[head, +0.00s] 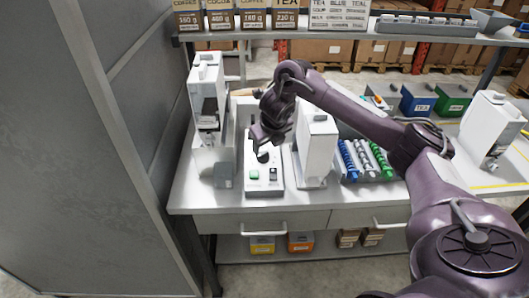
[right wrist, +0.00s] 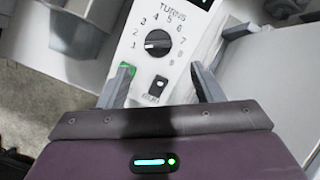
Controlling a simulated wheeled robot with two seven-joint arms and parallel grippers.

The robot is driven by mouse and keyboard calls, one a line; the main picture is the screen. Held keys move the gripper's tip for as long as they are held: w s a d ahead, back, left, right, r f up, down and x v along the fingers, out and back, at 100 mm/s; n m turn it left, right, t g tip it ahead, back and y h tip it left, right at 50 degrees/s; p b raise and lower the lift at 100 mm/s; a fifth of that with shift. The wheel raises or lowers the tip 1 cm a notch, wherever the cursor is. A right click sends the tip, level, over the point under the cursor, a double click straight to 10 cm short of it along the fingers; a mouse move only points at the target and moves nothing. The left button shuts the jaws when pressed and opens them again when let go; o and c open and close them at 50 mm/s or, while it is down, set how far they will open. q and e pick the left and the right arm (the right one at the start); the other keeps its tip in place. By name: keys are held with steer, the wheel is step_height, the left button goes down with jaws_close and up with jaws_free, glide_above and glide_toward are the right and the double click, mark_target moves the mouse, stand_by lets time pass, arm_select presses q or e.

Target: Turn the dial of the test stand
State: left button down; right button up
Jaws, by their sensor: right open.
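A black switch (right wrist: 158,87) sits below the dial, and a green button (right wrist: 130,67) is partly covered by a finger. My right gripper (head: 262,146) hangs over the stand's upper part, hiding the dial in the head view. Its open fingers (right wrist: 164,84) point toward the panel, the dial just beyond the gap between them, with nothing held. My left gripper is out of view.
White dispensers stand close at left (head: 208,110) and right (head: 316,145) of the stand. A rack of blue, grey and green items (head: 366,160) is further right. A shelf (head: 330,34) with labelled boxes runs above the bench. A grey wall panel (head: 85,140) borders the left.

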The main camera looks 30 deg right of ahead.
mark_target(264, 155)
steer(key=p+x, duration=0.1)
steer(key=x, duration=0.6)
steer(key=shift+w+f, duration=0.1)
steer(key=shift+f, duration=0.05)
steer(key=shift+c, duration=0.4)
steer(key=c, duration=0.9)
